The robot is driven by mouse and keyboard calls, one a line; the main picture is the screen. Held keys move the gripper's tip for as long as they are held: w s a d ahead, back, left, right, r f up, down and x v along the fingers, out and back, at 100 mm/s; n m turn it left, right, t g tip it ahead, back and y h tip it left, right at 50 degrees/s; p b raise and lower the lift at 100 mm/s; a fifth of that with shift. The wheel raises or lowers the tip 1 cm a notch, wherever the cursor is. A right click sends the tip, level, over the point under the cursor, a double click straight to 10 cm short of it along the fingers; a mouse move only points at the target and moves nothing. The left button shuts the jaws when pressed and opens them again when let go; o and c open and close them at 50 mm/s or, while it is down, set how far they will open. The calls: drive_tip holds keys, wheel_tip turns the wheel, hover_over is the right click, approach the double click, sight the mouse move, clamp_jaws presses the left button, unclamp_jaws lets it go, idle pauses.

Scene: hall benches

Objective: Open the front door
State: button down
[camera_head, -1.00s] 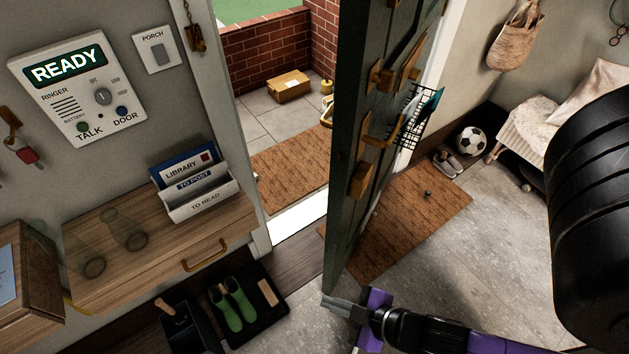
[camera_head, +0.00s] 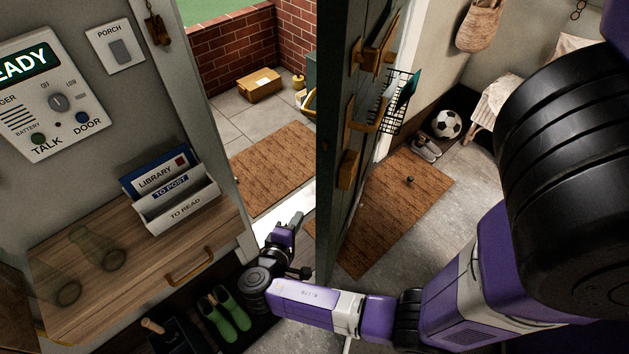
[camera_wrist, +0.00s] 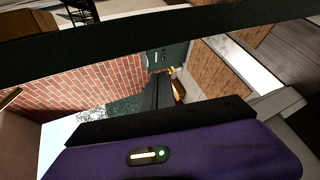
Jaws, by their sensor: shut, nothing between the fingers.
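The dark green front door (camera_head: 334,130) stands ajar, with an open gap on its left that shows the porch. Wooden handles (camera_head: 348,168) and fittings are on its inner face. My gripper (camera_head: 299,219) is in the gap, over the pale threshold, left of the door's edge. Its fingers are shut and hold nothing. In the wrist view the dark fingers (camera_wrist: 158,92) point out toward the porch. I cannot tell whether the gripper or arm touches the door.
A wooden shelf (camera_head: 100,225) with a letter rack (camera_head: 180,208) stands left of the doorway. Green boots (camera_head: 224,315) are below. A cardboard box (camera_head: 258,85) lies on the porch. Doormats lie outside (camera_head: 272,165) and inside (camera_head: 400,205). A football (camera_head: 446,124) is at the right.

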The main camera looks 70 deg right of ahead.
drive_tip(key=w+r+m+g+h, duration=0.3)
drive_tip(key=w+r+m+g, duration=0.15)
drive_tip(key=r, duration=0.45)
drive_tip(key=s+d+g+p, duration=0.1)
drive_tip(key=s+d+p, duration=0.2)
drive_tip(key=s+d, duration=0.4)
drive_tip(key=shift+s+d+r, duration=0.2)
drive_tip(key=shift+d+r, duration=0.1)
drive_tip(key=shift+d, duration=0.25)
drive_tip(key=shift+s+p, duration=0.1)
drive_tip(key=shift+p, duration=0.2)
